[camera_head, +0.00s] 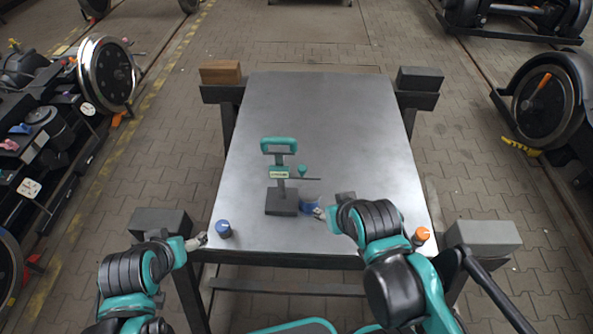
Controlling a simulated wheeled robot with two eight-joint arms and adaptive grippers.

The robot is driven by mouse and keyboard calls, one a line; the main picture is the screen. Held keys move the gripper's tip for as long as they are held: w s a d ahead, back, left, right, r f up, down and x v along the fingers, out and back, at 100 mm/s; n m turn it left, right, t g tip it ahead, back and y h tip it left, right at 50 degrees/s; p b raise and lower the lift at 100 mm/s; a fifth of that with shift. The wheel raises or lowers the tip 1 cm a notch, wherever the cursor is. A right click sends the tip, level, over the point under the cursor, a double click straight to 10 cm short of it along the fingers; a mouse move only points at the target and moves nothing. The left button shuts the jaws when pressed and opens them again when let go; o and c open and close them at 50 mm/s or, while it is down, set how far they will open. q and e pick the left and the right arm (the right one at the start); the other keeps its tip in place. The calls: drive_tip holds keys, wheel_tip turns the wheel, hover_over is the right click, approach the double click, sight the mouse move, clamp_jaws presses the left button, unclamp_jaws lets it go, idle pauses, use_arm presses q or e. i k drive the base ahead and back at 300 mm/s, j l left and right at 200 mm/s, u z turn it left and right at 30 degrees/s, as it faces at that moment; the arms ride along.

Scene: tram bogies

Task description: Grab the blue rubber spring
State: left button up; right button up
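Two blue things are on the metal table (330,110). A small dark blue cylinder (223,228) stands near the front left corner. Another blue piece (309,202) is beside the base of a teal-handled tool, near the middle front. I cannot tell for certain which is the rubber spring. My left gripper (198,241) is at the table's front left edge, just left of the blue cylinder and apart from it. My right gripper (320,213) is at the blue piece by the tool, close to or touching it. Both sets of fingers are too small to read.
The teal-handled tool (280,172) stands upright on a dark block. An orange-topped piece (421,235) is at the front right corner. Dark blocks and a brown block (220,72) sit at the table's corners. The far half of the tabletop is clear.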

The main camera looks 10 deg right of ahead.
sight(309, 194)
drive_tip(key=l+z, duration=0.5)
drive_tip(key=i+l+z, duration=0.1)
drive_tip(key=l+z, duration=0.4)
